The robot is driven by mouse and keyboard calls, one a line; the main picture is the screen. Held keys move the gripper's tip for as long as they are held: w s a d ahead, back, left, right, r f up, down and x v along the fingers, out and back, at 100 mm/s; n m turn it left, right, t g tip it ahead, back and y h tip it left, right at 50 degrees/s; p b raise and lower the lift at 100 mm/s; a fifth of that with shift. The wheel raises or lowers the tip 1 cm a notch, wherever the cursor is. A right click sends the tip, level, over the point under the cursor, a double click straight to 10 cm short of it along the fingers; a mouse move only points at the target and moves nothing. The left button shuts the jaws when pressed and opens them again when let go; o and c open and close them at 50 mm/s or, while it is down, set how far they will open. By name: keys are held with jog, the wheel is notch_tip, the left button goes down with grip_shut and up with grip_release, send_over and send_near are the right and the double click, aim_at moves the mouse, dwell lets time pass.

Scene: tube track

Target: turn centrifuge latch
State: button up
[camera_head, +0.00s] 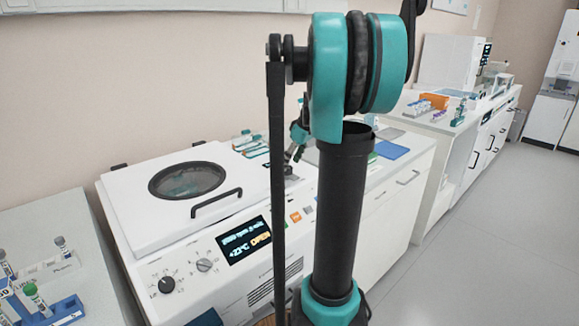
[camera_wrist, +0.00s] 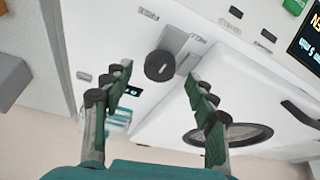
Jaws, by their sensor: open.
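The white centrifuge (camera_head: 140,222) stands at the left centre in the head view, its lid (camera_head: 225,205) down, with a round dark window and a black handle. In the wrist view the lid (camera_wrist: 165,130) shows at the lower right. The latch, a round black knob on a grey bar (camera_wrist: 159,66), sits beside the lid's corner. My gripper (camera_wrist: 157,78) is open, with the knob between the two fingertips in the picture. I cannot tell whether they touch it. In the head view my gripper (camera_head: 292,154) is small and partly hidden behind my arm, above the centrifuge's right side.
The front panel has a lit display (camera_head: 244,241) and knobs. A tube rack (camera_head: 50,312) stands on the bench at the lower left. A blue mat (camera_head: 390,150) and further benches lie to the right. The floor (camera_head: 465,240) at the right is clear.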

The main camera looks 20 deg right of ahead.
aim_at(290, 174)
jog(key=shift+x, duration=1.25)
jog(key=shift+c, duration=0.4)
jog(key=c, duration=1.1)
